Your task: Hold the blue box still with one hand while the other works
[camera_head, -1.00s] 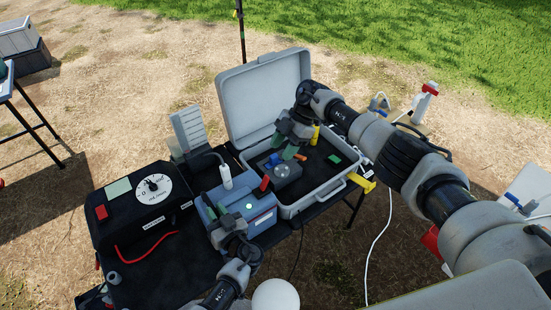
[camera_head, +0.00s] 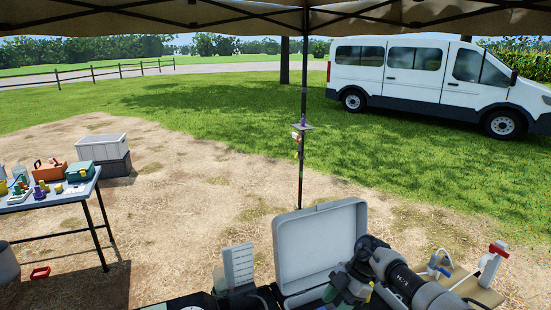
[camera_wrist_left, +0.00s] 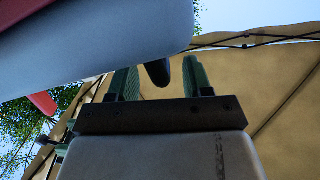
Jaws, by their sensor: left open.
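The blue box is out of the head view now. In the left wrist view a large pale blue body with a red part, which looks like the blue box (camera_wrist_left: 110,45), fills the upper left, very close. My left gripper (camera_wrist_left: 160,78) is open, its two green-padded fingers apart below the body's edge. A dark rounded peg shows between the fingers; I cannot tell whether they touch it. In the head view my right gripper (camera_head: 342,291) is low over the open grey case (camera_head: 320,243). Its fingertips are not clear.
A grey stepped rack (camera_head: 238,266) stands left of the case. A red-topped white device (camera_head: 491,262) stands at right. A side table (camera_head: 60,195) with several items and stacked crates (camera_head: 102,148) are at left. A pole (camera_head: 301,170) rises behind the case.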

